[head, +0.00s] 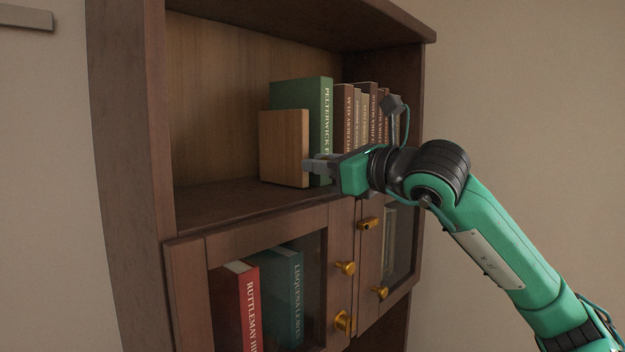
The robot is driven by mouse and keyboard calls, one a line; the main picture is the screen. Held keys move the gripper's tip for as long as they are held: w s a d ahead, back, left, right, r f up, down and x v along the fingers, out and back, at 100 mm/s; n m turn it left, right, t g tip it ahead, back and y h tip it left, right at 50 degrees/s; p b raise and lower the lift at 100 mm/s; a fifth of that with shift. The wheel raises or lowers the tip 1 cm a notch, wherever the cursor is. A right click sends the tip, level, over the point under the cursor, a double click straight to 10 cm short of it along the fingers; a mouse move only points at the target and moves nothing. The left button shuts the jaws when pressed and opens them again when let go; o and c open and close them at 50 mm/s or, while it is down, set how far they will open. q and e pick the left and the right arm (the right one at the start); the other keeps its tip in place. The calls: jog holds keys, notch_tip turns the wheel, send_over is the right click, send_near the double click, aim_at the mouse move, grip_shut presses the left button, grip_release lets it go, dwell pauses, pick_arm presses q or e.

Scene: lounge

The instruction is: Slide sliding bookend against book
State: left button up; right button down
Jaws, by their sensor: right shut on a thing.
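The wooden bookend (285,148) is a light brown upright block on the open shelf. It stands just left of and in front of a tall green book (318,120). From this angle I cannot tell whether the two touch. My right gripper (312,167) is shut on the bookend's right front edge, with its arm coming in from the right. The gripper hides the lower part of the green book's spine. My left gripper is not in view.
Several brown books (358,105) stand upright right of the green book. The shelf board (220,205) is bare left of the bookend. Below, glass doors with brass knobs (345,268) cover a red book (236,308) and a teal book (283,297).

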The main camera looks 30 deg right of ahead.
jog(key=shift+w+d+b, duration=0.3)
jog(key=shift+d+b, duration=0.1)
jog(key=shift+d, duration=0.5)
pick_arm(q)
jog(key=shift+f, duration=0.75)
pick_arm(e)
jog(key=shift+d, duration=0.15)
jog(key=c, duration=1.3)
grip_release()
